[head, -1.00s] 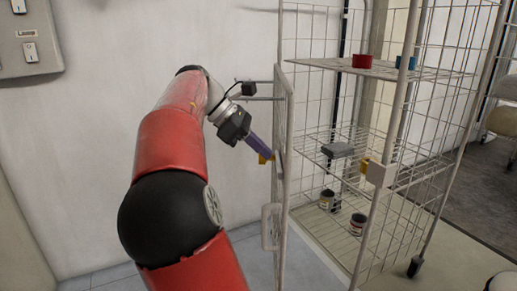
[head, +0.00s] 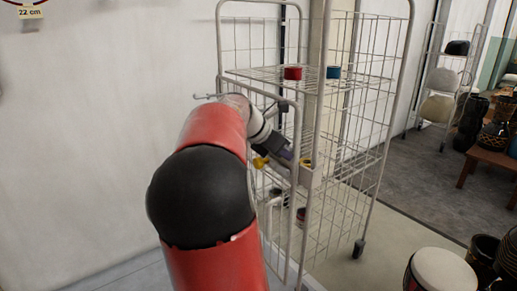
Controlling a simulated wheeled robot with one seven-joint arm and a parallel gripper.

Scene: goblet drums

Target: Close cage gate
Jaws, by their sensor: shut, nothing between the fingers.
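The white wire roll cage (head: 340,160) stands right of centre. Its gate (head: 295,230) hangs on the left front side, with its free edge close to the front post; a narrow gap seems to show between them. A pale latch block (head: 306,176) sits on that post at mid height. My gripper (head: 261,162), with yellow fingertips, is shut and empty at the gate, about level with the latch block. I cannot tell whether it touches the gate. My arm hides part of the gate's lower left.
Goblet drums (head: 440,272) stand at lower right. A bench (head: 490,160) and another trolley (head: 440,95) are at far right. A wall is behind on the left.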

